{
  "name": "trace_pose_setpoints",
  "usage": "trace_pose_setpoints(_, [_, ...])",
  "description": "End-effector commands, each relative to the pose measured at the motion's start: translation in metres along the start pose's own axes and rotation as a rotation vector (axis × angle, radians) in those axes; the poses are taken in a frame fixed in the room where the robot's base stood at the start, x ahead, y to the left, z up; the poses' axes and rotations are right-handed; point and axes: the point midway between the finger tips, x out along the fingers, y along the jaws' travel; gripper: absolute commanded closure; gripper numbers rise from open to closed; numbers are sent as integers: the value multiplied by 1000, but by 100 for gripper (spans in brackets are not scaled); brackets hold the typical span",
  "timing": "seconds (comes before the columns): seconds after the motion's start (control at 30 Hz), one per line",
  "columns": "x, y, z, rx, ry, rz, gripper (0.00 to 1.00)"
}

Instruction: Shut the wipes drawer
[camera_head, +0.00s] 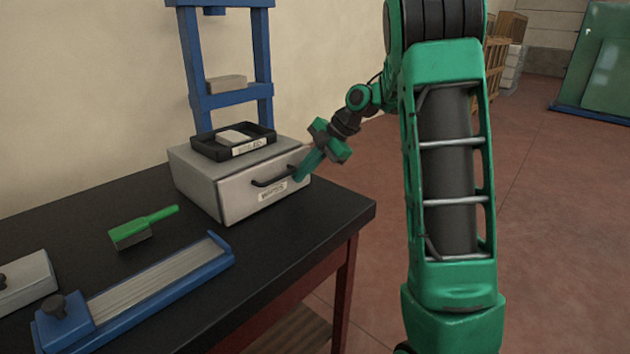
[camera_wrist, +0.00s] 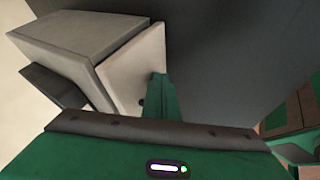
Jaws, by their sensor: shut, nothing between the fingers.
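The wipes drawer (camera_head: 265,194) is the front of a light grey box (camera_head: 195,180) on the black bench. It has a dark bar handle and a white label. Its front sits close to the box body, with a thin seam; I cannot tell if it is fully flush. My gripper (camera_head: 300,177) is shut and empty, its fingertips at the right end of the drawer front. In the wrist view the closed fingers (camera_wrist: 160,82) are beside the pale drawer front (camera_wrist: 135,72); I cannot tell whether they touch it.
A black tray (camera_head: 205,150) with a pale block sits on the box. A blue frame (camera_head: 265,60) stands behind. A green brush (camera_head: 130,232) and a blue-ended fixture (camera_head: 75,318) lie on the bench (camera_head: 325,208). Floor (camera_head: 560,230) to the right is clear.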

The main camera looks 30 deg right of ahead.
Motion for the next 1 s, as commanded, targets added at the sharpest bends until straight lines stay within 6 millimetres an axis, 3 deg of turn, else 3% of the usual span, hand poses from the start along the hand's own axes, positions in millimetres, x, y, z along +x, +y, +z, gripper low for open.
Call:
trace_pose_setpoints(0.23, [9,17,0,-1,-1,1,100])
trace_pose_setpoints(0.67, [12,22,-1,-4,-1,4,100])
trace_pose_setpoints(0.87, [9,17,-2,-5,0,3,100])
trace_pose_setpoints(1.0, [2,2,-2,-6,2,-5,100])
